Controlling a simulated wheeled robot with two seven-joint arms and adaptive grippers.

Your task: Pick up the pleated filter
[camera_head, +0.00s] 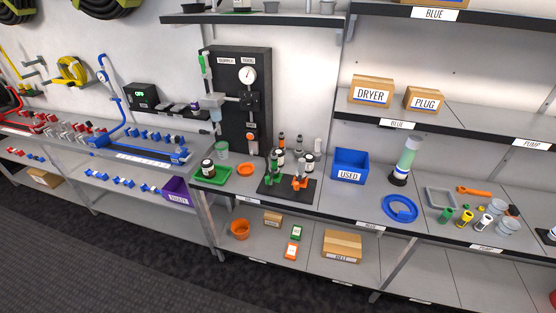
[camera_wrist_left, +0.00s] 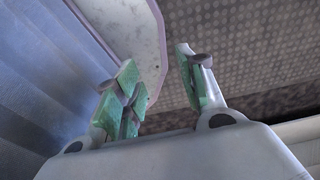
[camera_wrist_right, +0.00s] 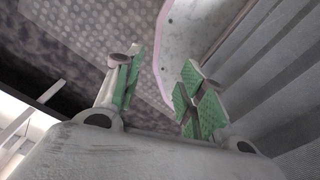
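I cannot make out the pleated filter for certain in the head view. Small parts stand on the right workbench, among them a white cylinder with yellow (camera_head: 484,221), a green-and-yellow part (camera_head: 466,216) and a green-topped part (camera_head: 445,216); pleats are too small to tell. My left gripper (camera_wrist_left: 157,62) is open and empty in the left wrist view, its green-padded fingers apart. My right gripper (camera_wrist_right: 163,62) is open and empty in the right wrist view. Neither gripper shows in the head view, and both are away from the bench parts.
A grey tray (camera_head: 440,198), an orange wrench (camera_head: 474,190) and clear cups (camera_head: 508,228) lie around the parts. Shelves (camera_head: 460,118) hang above the bench.

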